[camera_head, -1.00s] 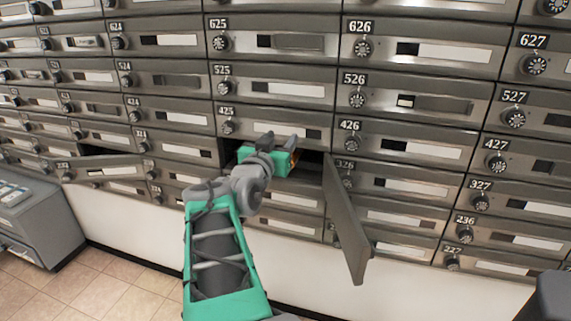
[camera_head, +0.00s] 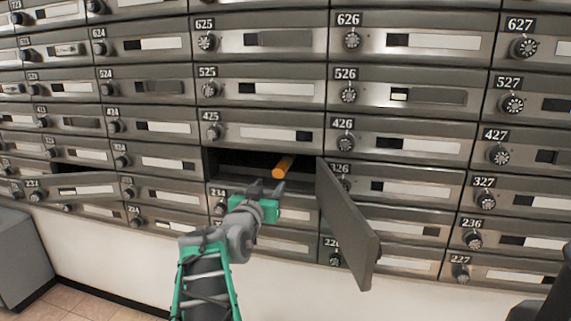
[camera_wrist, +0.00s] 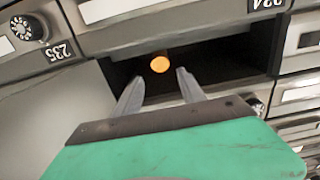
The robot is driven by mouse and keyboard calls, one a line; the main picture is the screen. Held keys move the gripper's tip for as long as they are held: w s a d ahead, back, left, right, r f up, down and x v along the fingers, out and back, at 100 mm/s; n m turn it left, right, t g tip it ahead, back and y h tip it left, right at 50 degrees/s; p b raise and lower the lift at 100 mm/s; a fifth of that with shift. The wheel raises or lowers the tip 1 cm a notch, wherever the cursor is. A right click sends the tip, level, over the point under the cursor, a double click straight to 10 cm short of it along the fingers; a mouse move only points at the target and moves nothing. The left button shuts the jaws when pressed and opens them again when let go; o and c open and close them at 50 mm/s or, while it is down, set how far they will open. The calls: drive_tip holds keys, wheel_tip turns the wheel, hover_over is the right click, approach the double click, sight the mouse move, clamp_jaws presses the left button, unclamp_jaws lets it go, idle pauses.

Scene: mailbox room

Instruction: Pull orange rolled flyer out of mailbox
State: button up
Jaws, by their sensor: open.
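The orange rolled flyer (camera_head: 283,167) lies in the open mailbox (camera_head: 226,168) below 425, its end at the opening. In the wrist view the flyer (camera_wrist: 159,63) shows as a round orange end inside the dark compartment, beyond and between the fingertips. My gripper (camera_head: 266,187) is open and empty, just in front of and slightly below the opening, to the left of the flyer's near end. It also shows in the wrist view (camera_wrist: 158,80), not touching the flyer. The rest of the flyer's length is hidden inside the box in the wrist view.
The mailbox's door (camera_head: 348,225) hangs open on the right side, jutting out towards me. Another mailbox door (camera_head: 75,187) stands open at the far left. Closed mailboxes surround the opening. Free room lies in front of the wall.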

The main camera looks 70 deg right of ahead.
sight(278, 173)
drive_tip(key=d, duration=0.3)
drive_tip(key=w+d+p, duration=0.1)
drive_tip(key=d, duration=0.6)
drive_tip(key=shift+w+p, duration=0.3)
drive_tip(key=shift+p, duration=0.05)
drive_tip(key=shift+a, duration=0.1)
clamp_jaws()
drive_tip(key=shift+r, duration=0.1)
idle(1.0)
